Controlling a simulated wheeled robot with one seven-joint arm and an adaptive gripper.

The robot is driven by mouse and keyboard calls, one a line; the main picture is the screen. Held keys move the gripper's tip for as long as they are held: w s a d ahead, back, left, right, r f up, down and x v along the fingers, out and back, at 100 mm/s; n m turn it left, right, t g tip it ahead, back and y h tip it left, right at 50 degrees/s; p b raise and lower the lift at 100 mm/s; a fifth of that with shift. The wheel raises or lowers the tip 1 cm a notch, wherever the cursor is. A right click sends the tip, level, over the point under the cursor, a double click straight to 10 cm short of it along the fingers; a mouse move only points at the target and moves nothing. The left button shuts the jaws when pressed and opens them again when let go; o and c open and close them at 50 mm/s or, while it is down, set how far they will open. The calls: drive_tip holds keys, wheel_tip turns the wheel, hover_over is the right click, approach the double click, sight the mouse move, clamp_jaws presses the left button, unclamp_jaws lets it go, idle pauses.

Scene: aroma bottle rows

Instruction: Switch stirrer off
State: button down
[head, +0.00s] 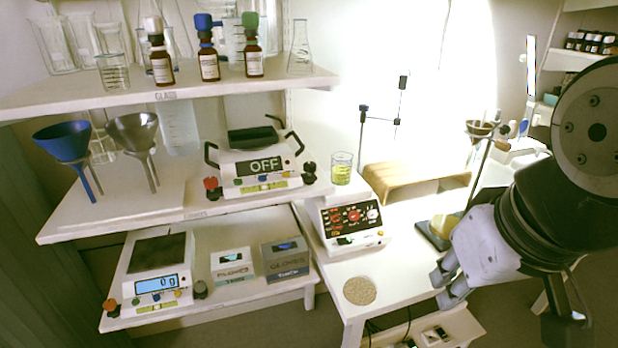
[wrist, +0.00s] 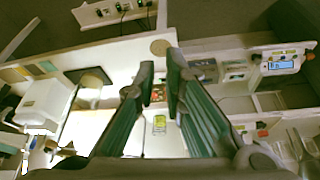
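The stirrer (head: 352,226) is a white box at the left of the bench, with a dark panel bearing red markings and a white knob. A small green part, possibly a switch, sits low on its front (head: 345,241). A glass beaker (head: 342,168) with yellow-green liquid stands on top. My gripper (head: 442,284) is at the right in the head view, apart from the stirrer. In the wrist view my gripper (wrist: 159,84) is open and empty, and the stirrer panel (wrist: 159,94) shows in the gap between its fingers. The switch position is too small to read.
A round tan pad (head: 360,291) lies at the bench's front. A wooden stand (head: 415,184) is behind the stirrer. Shelves at left hold bottles, funnels, a device reading OFF (head: 262,165) and a scale (head: 158,268). Bare bench lies right of the stirrer.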

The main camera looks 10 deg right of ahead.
drive_tip(key=w+d+f+h+b, duration=0.1)
drive_tip(key=w+d+f, duration=0.1)
drive_tip(key=w, duration=0.4)
drive_tip(key=w+d+f+h+b, duration=0.1)
drive_tip(key=w+d+f+h, duration=0.1)
drive_tip(key=w, duration=0.4)
drive_tip(key=w+f+t+y+b, duration=0.1)
drive_tip(key=w+f+y, duration=0.1)
drive_tip(key=w+f, duration=0.4)
drive_tip(key=w+a+f+n+t+y+b, duration=0.1)
drive_tip(key=w+f+t+y+b, duration=0.1)
drive_tip(key=w+f, duration=0.4)
drive_tip(key=w+f+t+y+b, duration=0.1)
drive_tip(key=w+f, duration=0.5)
drive_tip(key=w, duration=0.8)
drive_tip(key=shift+w+a+n+y+b, duration=0.25)
drive_tip(key=shift+w+n+y+b, duration=0.1)
drive_tip(key=shift+y+b, duration=0.3)
drive_tip(key=shift+f, duration=0.1)
drive_tip(key=b, duration=0.6)
hover_over(346, 242)
drive_tip(key=f, duration=0.7)
drive_tip(key=shift+w+d+f, duration=0.15)
drive_tip(key=shift+w+f, duration=0.15)
drive_tip(key=shift+s+f+b, duration=0.2)
drive_tip(key=shift+f+b, duration=0.2)
drive_tip(key=shift+f, duration=1.25)
drive_tip(key=shift+a+f+b, duration=0.1)
drive_tip(key=shift+a+b, duration=0.1)
drive_tip(key=shift+b, duration=0.3)
